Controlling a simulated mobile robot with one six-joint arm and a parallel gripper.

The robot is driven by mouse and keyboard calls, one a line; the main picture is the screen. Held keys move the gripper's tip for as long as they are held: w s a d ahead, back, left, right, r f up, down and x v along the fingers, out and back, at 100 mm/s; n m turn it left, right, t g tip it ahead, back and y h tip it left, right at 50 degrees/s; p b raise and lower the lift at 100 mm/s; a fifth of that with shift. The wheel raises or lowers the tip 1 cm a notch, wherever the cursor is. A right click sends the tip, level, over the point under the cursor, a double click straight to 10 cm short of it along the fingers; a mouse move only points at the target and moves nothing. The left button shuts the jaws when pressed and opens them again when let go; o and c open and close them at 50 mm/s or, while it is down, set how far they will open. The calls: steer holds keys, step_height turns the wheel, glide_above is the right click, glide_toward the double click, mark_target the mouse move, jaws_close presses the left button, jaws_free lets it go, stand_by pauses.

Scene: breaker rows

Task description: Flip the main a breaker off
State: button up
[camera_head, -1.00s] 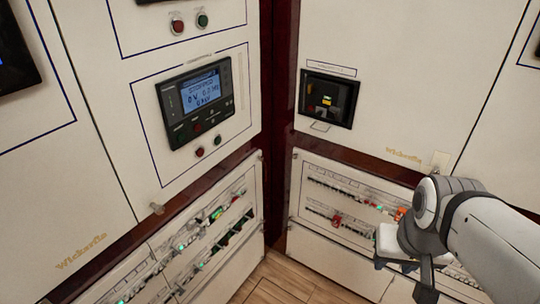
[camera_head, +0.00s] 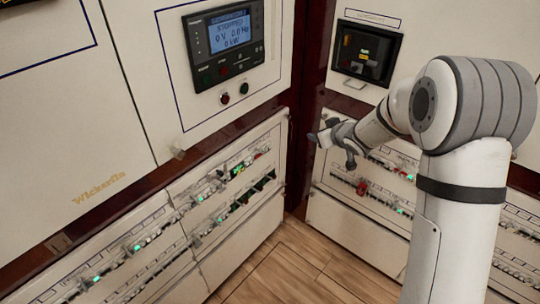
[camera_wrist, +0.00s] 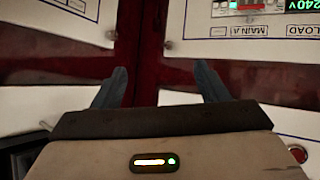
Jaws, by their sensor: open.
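In the wrist view, the MAIN A label (camera_wrist: 250,31) is at the upper right, beside a LOAD label. A small device with red and white parts (camera_wrist: 240,5) is cut off at the top edge above the MAIN A label; I cannot tell whether it is the breaker or its lever position. My gripper (camera_head: 334,146) is in front of the corner between the two panel walls. Its two fingers (camera_wrist: 160,75) are apart with nothing between them, and it is away from the labels. In the head view I cannot pick out the main a breaker.
Breaker rows run along the left lower panel (camera_head: 205,215) and the right lower panel (camera_head: 360,217), partly behind my arm. A blue-lit display unit (camera_head: 228,40) and a dark inset meter (camera_head: 366,52) are above. Wooden floor (camera_head: 285,262) is clear between the panels.

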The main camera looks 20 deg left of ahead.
steer(key=a+f+n+g+y+b, duration=0.1)
steer(key=a+f+n+g+y, duration=0.15)
steer(key=a+f, duration=0.55)
steer(key=n+g+y, duration=0.2)
steer(key=y, duration=0.1)
glide_toward(260, 154)
steer(key=b+x, duration=0.1)
steer(key=x, duration=0.5)
steer(key=shift+s+a+f, duration=0.1)
steer(key=shift+f, duration=0.05)
steer(key=shift+w+a+f, duration=0.2)
steer(key=shift+w+a, duration=0.05)
steer(key=shift+a, duration=0.35)
steer(key=shift+c, duration=0.6)
